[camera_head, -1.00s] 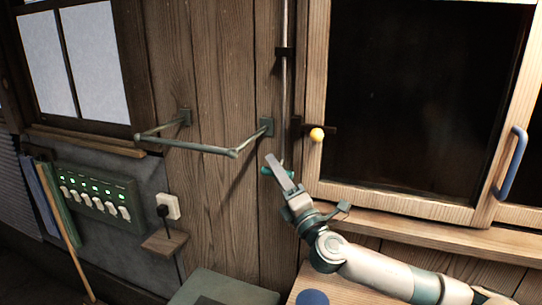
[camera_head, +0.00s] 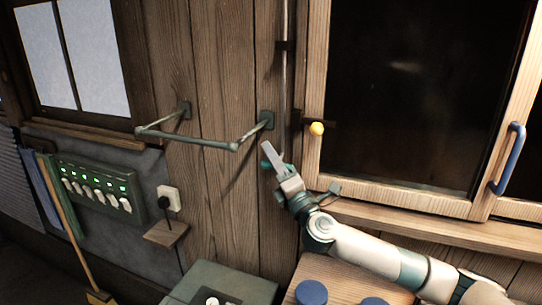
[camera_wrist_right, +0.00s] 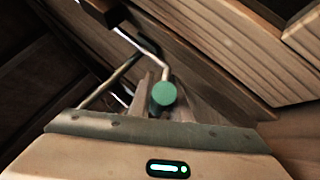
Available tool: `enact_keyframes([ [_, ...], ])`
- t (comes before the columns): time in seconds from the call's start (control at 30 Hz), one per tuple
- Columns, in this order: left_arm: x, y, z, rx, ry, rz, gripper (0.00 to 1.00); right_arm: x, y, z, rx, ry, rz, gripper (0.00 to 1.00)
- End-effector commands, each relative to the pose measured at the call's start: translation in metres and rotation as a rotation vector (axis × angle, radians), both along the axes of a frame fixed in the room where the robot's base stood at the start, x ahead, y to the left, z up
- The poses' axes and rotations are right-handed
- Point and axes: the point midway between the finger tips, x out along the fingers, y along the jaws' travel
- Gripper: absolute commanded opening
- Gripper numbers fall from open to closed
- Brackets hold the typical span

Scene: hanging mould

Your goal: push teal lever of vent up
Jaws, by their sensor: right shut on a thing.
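The vent's teal lever end (camera_head: 265,163) shows at the left side of my right gripper (camera_head: 272,155) in the head view, by the wooden wall. In the right wrist view the round teal end (camera_wrist_right: 163,95) sits between the fingers of my right gripper (camera_wrist_right: 158,104). The gripper is shut on it. A thin bent metal rod (camera_wrist_right: 165,66) leads from the teal end toward the wall. In the head view a vertical rod (camera_head: 284,90) runs up the wall above the gripper, which hides its lower end. My left gripper is not in view.
A teal rail (camera_head: 190,141) juts from the wall at left. A window with a yellow knob (camera_head: 317,128) and a blue handle (camera_head: 508,160) is at right, above a wooden sill (camera_head: 430,225). A switch panel (camera_head: 97,191) is at lower left.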

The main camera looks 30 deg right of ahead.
Motion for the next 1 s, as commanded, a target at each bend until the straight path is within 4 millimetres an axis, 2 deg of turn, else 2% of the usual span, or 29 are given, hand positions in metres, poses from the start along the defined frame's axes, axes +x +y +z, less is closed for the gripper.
enact_keyframes([
  [0.13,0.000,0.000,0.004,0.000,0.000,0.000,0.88,0.000,0.000,0.011,0.001,-0.004,0.000,0.00],
  [0.4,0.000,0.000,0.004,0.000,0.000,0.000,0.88,0.000,-0.001,0.015,-0.002,-0.008,-0.002,0.00],
  [0.43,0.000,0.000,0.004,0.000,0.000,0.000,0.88,0.000,-0.001,0.015,-0.002,-0.008,-0.002,0.19],
  [0.5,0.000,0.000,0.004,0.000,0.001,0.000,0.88,0.000,-0.001,0.015,-0.002,-0.009,-0.003,0.36],
  [0.83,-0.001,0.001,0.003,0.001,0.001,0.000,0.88,0.000,0.000,0.012,-0.001,-0.003,0.000,0.36],
  [1.0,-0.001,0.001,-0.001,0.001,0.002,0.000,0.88,-0.007,-0.001,0.007,-0.001,-0.001,-0.001,0.36],
])
